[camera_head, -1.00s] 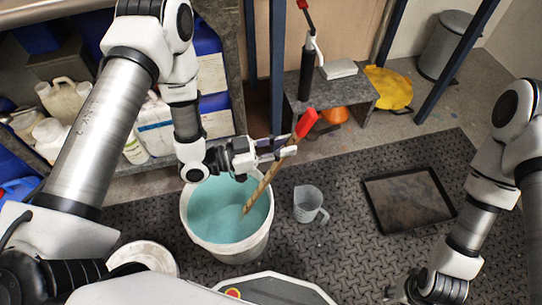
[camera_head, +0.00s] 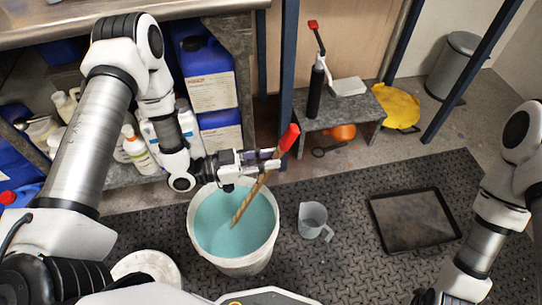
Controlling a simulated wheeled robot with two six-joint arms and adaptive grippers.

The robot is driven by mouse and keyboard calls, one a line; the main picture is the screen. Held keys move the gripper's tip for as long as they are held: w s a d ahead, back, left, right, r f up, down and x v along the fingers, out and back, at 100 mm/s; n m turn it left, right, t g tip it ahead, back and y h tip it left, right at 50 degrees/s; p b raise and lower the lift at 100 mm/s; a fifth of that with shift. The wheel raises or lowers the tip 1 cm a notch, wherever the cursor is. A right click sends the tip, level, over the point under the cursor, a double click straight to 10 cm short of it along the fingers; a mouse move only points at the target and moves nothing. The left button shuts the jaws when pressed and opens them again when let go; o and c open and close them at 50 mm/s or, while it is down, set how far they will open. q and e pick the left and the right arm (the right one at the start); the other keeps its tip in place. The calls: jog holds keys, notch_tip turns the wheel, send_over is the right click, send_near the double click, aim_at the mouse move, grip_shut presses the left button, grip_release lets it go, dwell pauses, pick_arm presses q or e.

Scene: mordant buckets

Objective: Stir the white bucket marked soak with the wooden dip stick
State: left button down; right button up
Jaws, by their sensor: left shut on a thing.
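A white bucket (camera_head: 268,262) stands on the dark mat and is filled with teal liquid (camera_head: 228,226). No soak marking shows from this side. My left gripper (camera_head: 270,160) is above the bucket's far rim and shut on the wooden dip stick (camera_head: 254,192), just below its red end. The lower tip is hidden in the liquid. My right arm comes in at the right edge, and its gripper (camera_head: 432,298) is largely cut off at the bottom.
A clear measuring jug (camera_head: 313,220) stands just right of the bucket. A dark tray (camera_head: 414,221) lies farther right. A white lid or bucket (camera_head: 148,266) is at the lower left. Shelves with bottles and blue containers (camera_head: 208,75) stand behind my left arm.

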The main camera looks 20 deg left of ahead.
aim_at(291, 127)
pick_arm(q)
jog(key=w+d+r+p, duration=0.1)
jog(key=r+p, duration=0.1)
jog(key=r, duration=0.2)
jog(key=d+r+p, duration=0.2)
jog(key=r+p, duration=0.1)
jog(key=r, duration=0.1)
jog(key=w+d+r+p, duration=0.1)
jog(key=r+p, duration=0.2)
jog(key=r, duration=0.1)
jog(key=shift+w+d+r, duration=0.15)
jog(key=shift+w+d, duration=0.05)
jog(key=shift+w, duration=0.1)
dwell(0.5)
notch_tip(291, 127, up, 11)
jog(key=p, duration=0.9)
